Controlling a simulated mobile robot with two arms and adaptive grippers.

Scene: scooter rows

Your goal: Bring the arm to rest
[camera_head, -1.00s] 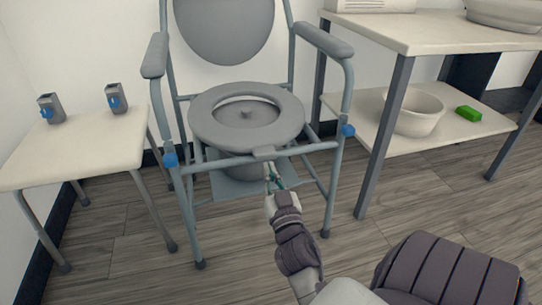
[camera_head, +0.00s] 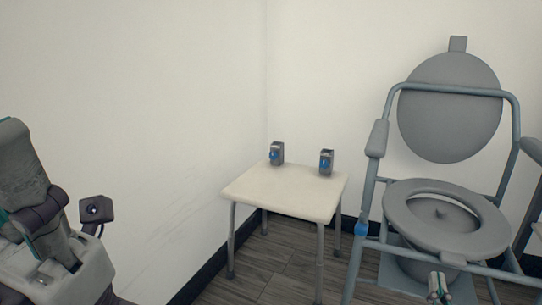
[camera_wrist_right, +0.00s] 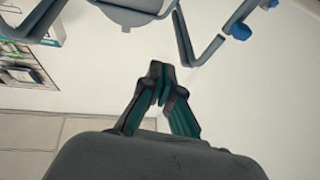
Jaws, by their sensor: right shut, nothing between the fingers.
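My right gripper (camera_head: 438,284) shows at the bottom right of the head view, in front of the grey commode chair (camera_head: 450,95). Only its end shows there, and the rest of the arm is below the picture. In the right wrist view the gripper (camera_wrist_right: 161,80) has its fingertips together with nothing between them. Grey tubes of the chair (camera_wrist_right: 186,40) show beyond the fingertips at the top of that view. Whether the gripper touches the chair I cannot tell.
A small white table (camera_head: 285,191) stands left of the chair with two grey and blue devices (camera_head: 277,153) (camera_head: 326,162) on it. Wood floor (camera_head: 283,262) lies between.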

